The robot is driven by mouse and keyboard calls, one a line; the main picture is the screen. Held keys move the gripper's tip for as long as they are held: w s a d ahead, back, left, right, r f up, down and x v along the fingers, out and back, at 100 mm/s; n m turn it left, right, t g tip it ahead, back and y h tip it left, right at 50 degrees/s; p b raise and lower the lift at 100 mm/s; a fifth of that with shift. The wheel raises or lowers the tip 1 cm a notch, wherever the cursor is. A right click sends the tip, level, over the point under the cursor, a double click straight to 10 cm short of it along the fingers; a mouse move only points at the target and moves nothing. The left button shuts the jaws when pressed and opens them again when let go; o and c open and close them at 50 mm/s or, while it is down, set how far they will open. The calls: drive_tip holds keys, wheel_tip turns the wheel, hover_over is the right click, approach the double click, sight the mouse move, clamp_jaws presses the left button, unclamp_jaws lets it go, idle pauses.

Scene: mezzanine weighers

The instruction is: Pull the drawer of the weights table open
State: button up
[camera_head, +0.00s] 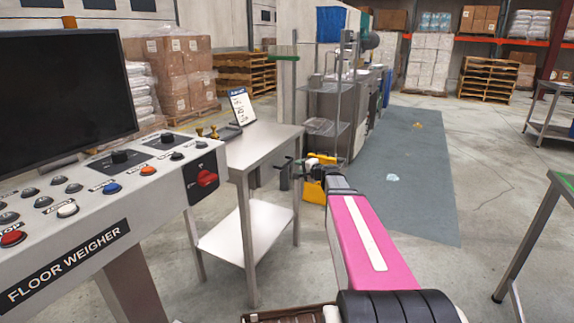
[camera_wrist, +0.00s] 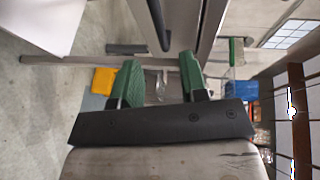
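The weights table (camera_head: 265,140) is a steel table with a lower shelf, left of centre in the head view. My gripper (camera_head: 293,167) is at its right side, at about the height of the tabletop's underside. In the wrist view my gripper (camera_wrist: 160,62) has two green fingers spread apart with nothing clamped between them. A dark bar (camera_wrist: 157,22), which looks like the drawer handle, stands just beyond the fingertips, beside a grey metal face (camera_wrist: 188,22). The drawer front is hard to make out in the head view, so I cannot tell how far it is open.
The floor weigher console (camera_head: 110,195) with a black screen (camera_head: 62,95) stands at the left. A tablet sign (camera_head: 241,106) and small brass weights (camera_head: 207,132) are on the tabletop. A yellow object (camera_head: 314,192) is behind my gripper.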

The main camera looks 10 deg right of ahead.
sight(287, 164)
drive_tip(key=x, duration=0.9)
drive_tip(key=shift+w+a+f, duration=0.15)
drive_tip(key=shift+w+a, duration=0.05)
drive_tip(key=shift+w, duration=0.05)
drive_tip(key=shift+s, duration=0.1)
clamp_jaws()
